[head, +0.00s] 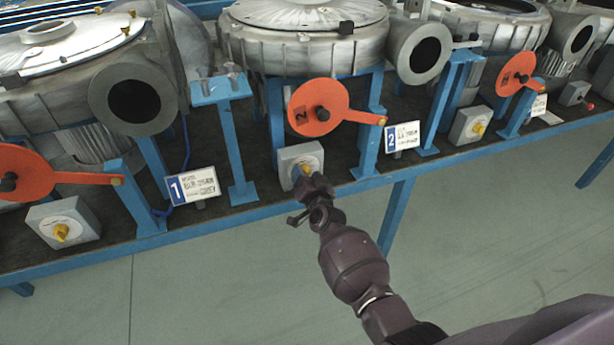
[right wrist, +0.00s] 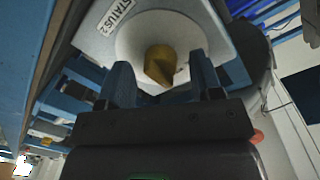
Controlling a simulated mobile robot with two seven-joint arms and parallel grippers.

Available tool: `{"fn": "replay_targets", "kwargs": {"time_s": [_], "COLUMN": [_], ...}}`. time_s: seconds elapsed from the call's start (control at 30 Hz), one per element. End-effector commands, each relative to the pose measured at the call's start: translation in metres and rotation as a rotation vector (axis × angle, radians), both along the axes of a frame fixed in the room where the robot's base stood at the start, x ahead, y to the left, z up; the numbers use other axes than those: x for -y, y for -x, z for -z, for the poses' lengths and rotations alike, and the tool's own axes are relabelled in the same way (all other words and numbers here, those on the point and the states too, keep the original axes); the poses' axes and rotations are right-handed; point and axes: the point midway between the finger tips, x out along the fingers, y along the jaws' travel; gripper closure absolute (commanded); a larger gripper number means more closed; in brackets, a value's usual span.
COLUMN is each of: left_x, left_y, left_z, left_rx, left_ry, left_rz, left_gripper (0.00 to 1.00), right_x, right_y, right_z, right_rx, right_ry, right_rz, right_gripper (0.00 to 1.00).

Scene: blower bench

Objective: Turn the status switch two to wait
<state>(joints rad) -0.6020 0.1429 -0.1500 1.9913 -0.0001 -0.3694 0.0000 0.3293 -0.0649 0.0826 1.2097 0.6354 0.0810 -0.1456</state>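The status switch two is a grey box (head: 291,158) on the bench beneath the middle blower, left of the card marked 2. In the right wrist view its label reads STATUS 2, and its yellow knob (right wrist: 159,65) sits on a pale round dial (right wrist: 128,45). My right gripper (head: 306,184) is at the front of this box and covers part of it in the head view. In the right wrist view its two fingers (right wrist: 162,82) stand apart on either side of the knob, with visible gaps. The dial's markings are not readable. My left gripper is not in view.
An orange disc lever (head: 318,107) marked 2 hangs just above the switch. Similar switch boxes stand left (head: 63,222) and right (head: 469,126). Blue posts and the bench edge (head: 250,216) are close by. The floor in front is clear.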

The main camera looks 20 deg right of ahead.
Motion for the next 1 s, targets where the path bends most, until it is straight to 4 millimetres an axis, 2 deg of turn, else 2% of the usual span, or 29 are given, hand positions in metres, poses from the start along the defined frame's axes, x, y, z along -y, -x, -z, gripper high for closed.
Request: {"fn": "replay_targets", "kwargs": {"time_s": [0.23,0.37,0.8,1.0], "left_x": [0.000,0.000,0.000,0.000], "left_y": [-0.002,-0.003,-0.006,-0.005], "left_z": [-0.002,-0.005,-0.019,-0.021], "left_rx": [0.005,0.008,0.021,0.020], "left_ry": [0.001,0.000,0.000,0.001], "left_rz": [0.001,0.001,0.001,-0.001], "left_gripper": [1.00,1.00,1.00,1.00], "right_x": [0.000,0.000,0.000,-0.001], "right_y": [0.002,0.012,0.078,0.100], "right_z": [0.000,-0.001,-0.004,-0.004], "right_rx": [0.000,0.000,-0.001,0.000], "right_ry": [0.000,0.000,-0.001,0.001], "right_rz": [0.000,0.000,0.001,0.000], "right_gripper": [0.41,0.41,0.41,0.41]}}
